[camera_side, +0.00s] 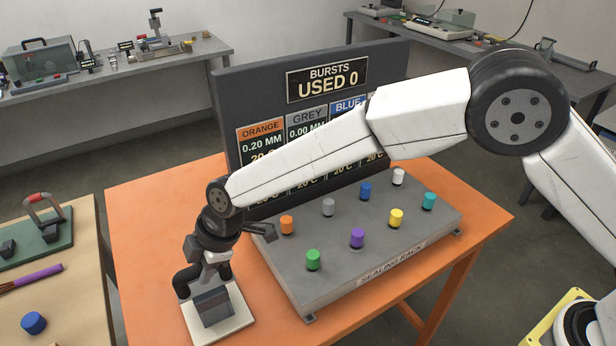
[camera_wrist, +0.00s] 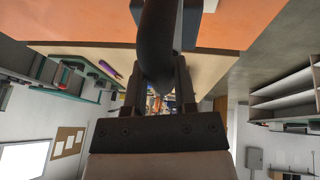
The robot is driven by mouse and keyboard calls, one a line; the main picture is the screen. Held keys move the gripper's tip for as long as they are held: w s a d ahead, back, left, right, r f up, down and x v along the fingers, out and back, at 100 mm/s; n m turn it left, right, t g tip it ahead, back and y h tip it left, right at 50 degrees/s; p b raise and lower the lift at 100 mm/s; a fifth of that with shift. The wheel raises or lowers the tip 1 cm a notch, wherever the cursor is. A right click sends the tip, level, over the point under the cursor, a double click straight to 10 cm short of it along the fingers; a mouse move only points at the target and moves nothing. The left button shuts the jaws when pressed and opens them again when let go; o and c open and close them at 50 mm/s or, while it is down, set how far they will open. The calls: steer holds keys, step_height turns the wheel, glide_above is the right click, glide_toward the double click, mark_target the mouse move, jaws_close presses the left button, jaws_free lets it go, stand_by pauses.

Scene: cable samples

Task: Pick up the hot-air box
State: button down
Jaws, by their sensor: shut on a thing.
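The hot-air box is a dark grey block (camera_side: 212,306) with a thick black curved handle, at the front left of the orange table in the side view. It stands over a white pad (camera_side: 236,327); I cannot tell whether a small gap lies between them. My gripper (camera_side: 210,272) points down at its top and is shut on the black handle. In the wrist view the handle (camera_wrist: 157,45) fills the space between the two fingers of my gripper (camera_wrist: 158,88), and part of the box body shows beyond it.
A grey sealing rack (camera_side: 330,268) with several coloured caps stands right of my gripper. A dark sign board (camera_side: 228,90) rises behind it. A wooden bench (camera_side: 75,290) at left holds a blue cap (camera_side: 33,323) and a green board (camera_side: 50,236). The orange table's left part is clear.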

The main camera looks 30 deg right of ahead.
steer(key=shift+r, duration=0.2)
steer(key=shift+r, duration=0.55)
step_height(320, 180, up, 2)
steer(key=s+d+r, duration=0.8)
steer(key=s+r, duration=0.1)
steer(key=s, duration=0.2)
steer(key=shift+d+r, duration=0.2)
steer(key=shift+r, duration=0.05)
steer(key=shift+s, duration=0.1)
